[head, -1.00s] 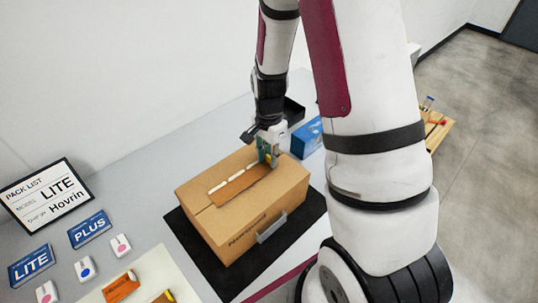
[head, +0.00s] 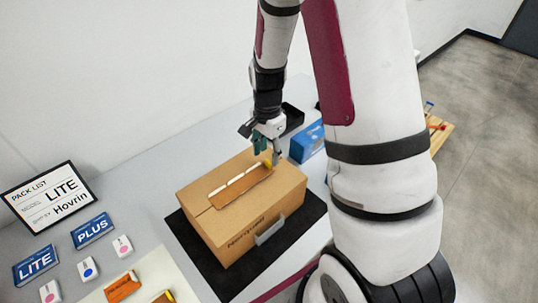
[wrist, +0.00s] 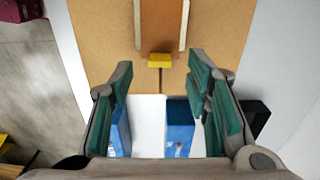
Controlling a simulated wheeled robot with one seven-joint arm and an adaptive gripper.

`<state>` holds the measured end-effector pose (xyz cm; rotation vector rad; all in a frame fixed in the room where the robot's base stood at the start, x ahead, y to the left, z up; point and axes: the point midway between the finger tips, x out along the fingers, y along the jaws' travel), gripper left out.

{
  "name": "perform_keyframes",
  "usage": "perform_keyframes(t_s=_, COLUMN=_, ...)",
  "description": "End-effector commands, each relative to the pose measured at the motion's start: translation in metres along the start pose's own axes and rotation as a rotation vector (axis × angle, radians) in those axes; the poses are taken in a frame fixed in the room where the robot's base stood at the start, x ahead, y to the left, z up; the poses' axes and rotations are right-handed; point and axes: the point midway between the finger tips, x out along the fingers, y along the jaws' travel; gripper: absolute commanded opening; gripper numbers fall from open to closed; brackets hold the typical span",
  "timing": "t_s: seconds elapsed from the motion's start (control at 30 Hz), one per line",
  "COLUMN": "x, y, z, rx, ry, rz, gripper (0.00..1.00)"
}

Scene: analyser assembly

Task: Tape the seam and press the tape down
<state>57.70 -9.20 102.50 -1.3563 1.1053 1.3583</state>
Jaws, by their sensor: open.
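A closed brown cardboard box (head: 235,222) stands on a black mat (head: 285,237). On its top lies a brown strip (head: 240,190) with pale edges and a yellow end piece (head: 268,164). In the wrist view the yellow piece (wrist: 159,60) is at the near end of the strip, and a dark seam line (wrist: 160,82) runs from it to the edge of the box top (wrist: 100,25). My gripper (head: 269,149) is open over that end of the box. In the wrist view its teal fingers (wrist: 163,95) are spread wide with nothing held between them.
A blue box (head: 308,143) and a black bin (head: 292,119) stand behind the cardboard box. At left are a pack list sign (head: 48,198) reading LITE, blue LITE (head: 36,265) and PLUS (head: 92,231) cards, small tags (head: 88,268) and an orange item (head: 122,287).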

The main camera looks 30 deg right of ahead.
Motion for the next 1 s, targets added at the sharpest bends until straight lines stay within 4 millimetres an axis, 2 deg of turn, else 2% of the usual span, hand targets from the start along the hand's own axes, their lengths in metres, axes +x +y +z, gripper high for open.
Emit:
perform_keyframes(t_s=0.43, x=-0.029, y=0.001, z=0.0, rx=0.0, ry=0.001, rz=-0.001, gripper=0.44)
perform_keyframes(t_s=0.8, x=-0.033, y=0.0, z=0.0, rx=0.0, ry=0.0, rz=-0.001, gripper=0.44)
perform_keyframes(t_s=0.87, x=-0.033, y=0.0, z=0.0, rx=0.0, ry=0.0, rz=0.0, gripper=0.33)
perform_keyframes(t_s=1.0, x=-0.034, y=-0.004, z=0.015, rx=-0.005, ry=0.0, rz=0.0, gripper=0.01)
